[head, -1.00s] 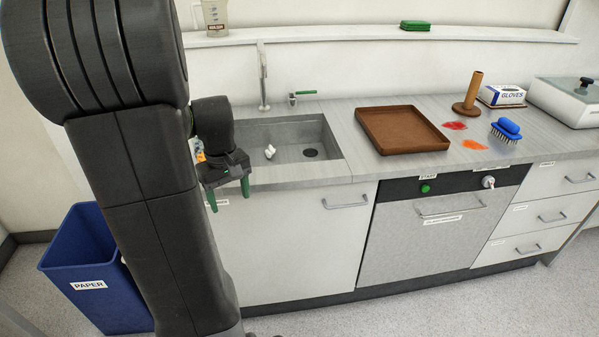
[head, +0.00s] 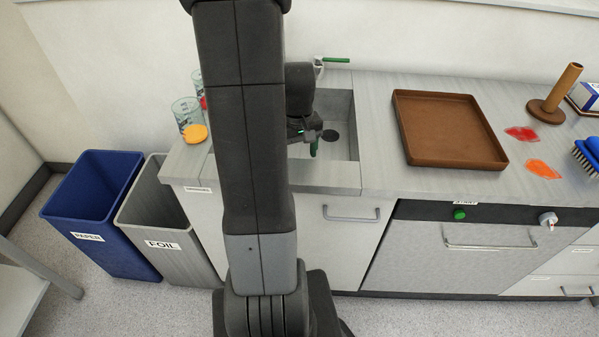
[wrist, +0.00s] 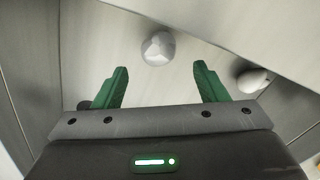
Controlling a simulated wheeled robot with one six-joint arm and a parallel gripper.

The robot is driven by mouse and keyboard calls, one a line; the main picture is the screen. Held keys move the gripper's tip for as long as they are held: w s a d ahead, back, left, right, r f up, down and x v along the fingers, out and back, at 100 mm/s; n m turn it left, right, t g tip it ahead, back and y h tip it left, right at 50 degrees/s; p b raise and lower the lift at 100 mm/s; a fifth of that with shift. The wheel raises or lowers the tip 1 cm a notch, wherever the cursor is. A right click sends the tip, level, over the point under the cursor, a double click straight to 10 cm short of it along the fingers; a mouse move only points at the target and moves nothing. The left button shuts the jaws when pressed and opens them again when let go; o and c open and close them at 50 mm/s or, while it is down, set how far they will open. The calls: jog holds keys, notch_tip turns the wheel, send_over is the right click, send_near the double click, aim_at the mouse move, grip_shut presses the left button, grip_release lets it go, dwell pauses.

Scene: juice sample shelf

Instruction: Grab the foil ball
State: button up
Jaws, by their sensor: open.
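My gripper (wrist: 160,68) is open and empty, with its two green fingers spread. In the wrist view a pale grey, shiny crumpled ball (wrist: 157,48), which looks like the foil ball, lies on the sink floor just beyond the fingertips and roughly between them. A second whitish lump (wrist: 253,80) lies to the right, outside the right finger; I cannot tell what it is. In the head view my gripper (head: 313,143) is at the sink (head: 345,110). The balls are hidden there behind my arm.
Sink walls stand close around the gripper. Glass jars (head: 186,112) and an orange lid (head: 195,133) sit left of the sink. A brown tray (head: 455,161) stands to the right. A blue PAPER bin (head: 92,205) and a grey FOIL bin (head: 165,238) stand on the floor at left.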

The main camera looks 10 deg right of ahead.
jog(key=shift+f, duration=2.65)
jog(key=c, duration=1.1)
